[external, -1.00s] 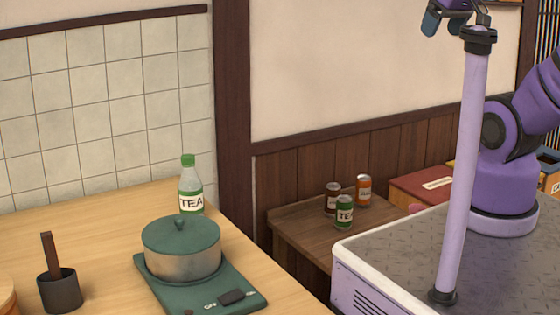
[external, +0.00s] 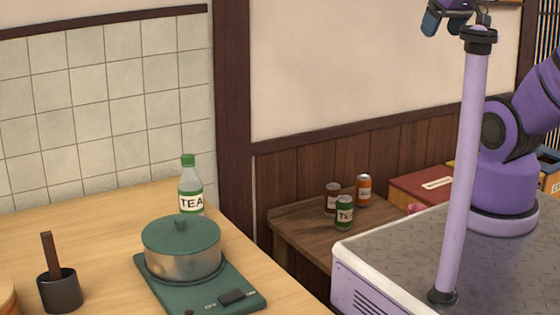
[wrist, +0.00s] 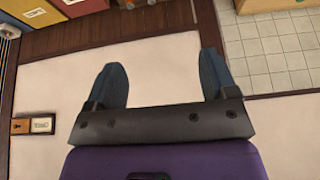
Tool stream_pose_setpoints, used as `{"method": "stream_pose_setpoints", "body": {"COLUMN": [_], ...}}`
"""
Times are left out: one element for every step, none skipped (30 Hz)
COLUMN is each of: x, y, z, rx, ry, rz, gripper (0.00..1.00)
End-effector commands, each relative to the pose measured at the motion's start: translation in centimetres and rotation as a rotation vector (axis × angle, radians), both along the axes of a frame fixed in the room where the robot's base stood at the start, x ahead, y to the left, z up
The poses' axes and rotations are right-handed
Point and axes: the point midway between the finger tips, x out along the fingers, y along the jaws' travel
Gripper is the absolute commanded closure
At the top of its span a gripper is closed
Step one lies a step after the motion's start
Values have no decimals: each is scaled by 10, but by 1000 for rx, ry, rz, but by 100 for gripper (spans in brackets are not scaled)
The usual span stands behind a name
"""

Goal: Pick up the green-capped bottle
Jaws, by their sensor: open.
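The green-capped bottle (external: 190,186) stands upright on the light wooden counter (external: 100,207), behind the pot. It is clear with a white TEA label and a green lower part. My gripper (external: 447,22) is at the top right of the external view, cut by the frame edge, high and far from the bottle. In the wrist view my gripper (wrist: 162,80) shows two blue fingers spread apart with nothing between them. I cannot make out the bottle in the wrist view.
A green-lidded pot (external: 181,250) sits on a green burner (external: 238,297) in front of the bottle. A dark cup (external: 60,292) with a wooden handle in it stands at the left. Several cans, including a green one (external: 344,213), stand on a low wooden table (external: 290,232).

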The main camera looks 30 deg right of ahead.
Motion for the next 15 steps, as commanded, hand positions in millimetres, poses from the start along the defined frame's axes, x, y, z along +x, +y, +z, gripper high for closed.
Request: {"method": "stream_pose_setpoints", "body": {"x": [0, 0, 0, 0, 0, 0, 0, 0, 0, 1, 3, 7, 11, 16, 24], "y": [0, 0, 0, 0, 0, 0, 0, 0, 0, 0, 1, 3, 4, 6, 9], "z": [0, 0, 0, 0, 0, 0, 0, 0, 0, 0, 1, 1, 2, 3, 4], "rx": [0, 0, 0, 0, 0, 0, 0, 0, 1, 1, 2, 5, 8, 12, 18], "ry": [0, 0, 0, 0, 0, 0, 0, 0, 0, 1, 2, 3, 5, 7, 11], "rz": [0, 0, 0, 0, 0, 0, 0, 0, 0, 2, 4, 10, 15, 23, 34], "gripper": [33, 34, 34, 34, 34, 34, 34, 34, 34, 34, 34, 34, 34, 34, 34]}}
